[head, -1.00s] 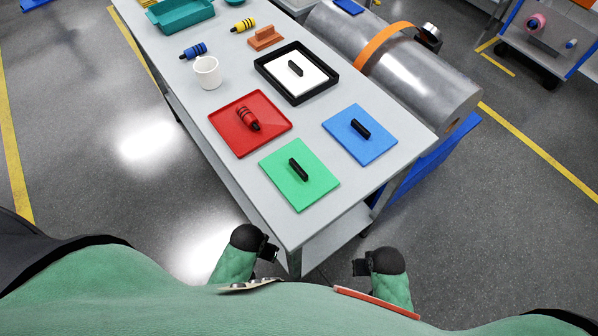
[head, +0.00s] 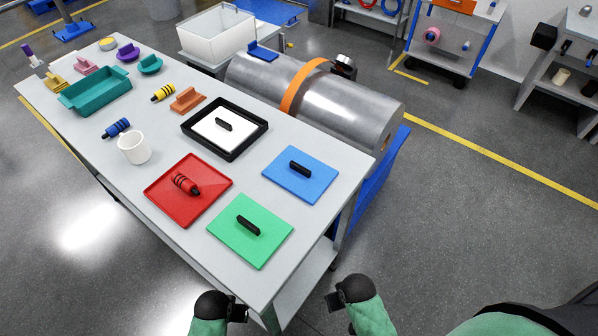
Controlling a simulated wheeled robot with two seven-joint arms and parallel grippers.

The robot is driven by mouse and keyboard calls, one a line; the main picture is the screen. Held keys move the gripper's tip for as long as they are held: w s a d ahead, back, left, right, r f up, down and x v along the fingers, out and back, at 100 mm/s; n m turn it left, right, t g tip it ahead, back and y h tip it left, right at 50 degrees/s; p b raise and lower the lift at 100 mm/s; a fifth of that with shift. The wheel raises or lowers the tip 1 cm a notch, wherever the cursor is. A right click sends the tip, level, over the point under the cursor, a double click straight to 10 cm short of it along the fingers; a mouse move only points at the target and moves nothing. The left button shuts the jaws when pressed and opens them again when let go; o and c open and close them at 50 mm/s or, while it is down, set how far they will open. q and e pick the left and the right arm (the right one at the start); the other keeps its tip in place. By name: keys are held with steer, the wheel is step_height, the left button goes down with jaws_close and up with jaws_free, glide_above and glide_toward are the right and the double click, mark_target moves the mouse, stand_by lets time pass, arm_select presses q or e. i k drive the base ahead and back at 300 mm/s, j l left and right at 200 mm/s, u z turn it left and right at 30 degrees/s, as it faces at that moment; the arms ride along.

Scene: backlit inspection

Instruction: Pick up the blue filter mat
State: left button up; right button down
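The blue filter mat (head: 310,184) is a flat blue square with a black handle on top. It lies on the grey table (head: 180,233) near its right edge, in the head view. My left gripper (head: 238,312) is below the table's near edge at the bottom of the view. My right gripper (head: 334,302) is to its right, off the near corner. Both are well short of the mat and nothing shows in them. Their fingers are too small and dark to tell open from shut.
A black-framed white mat (head: 210,130) is behind. A white mug (head: 134,148) stands left.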

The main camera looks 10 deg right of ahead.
mark_target(305, 177)
steer(key=k+l, duration=0.3)
steer(key=k, duration=0.15)
steer(key=k+l+z, duration=0.1)
steer(key=k+l, duration=0.15)
steer(key=k, duration=0.2)
steer(key=k+l, duration=0.35)
steer(key=l, duration=0.25)
steer(key=z, duration=0.05)
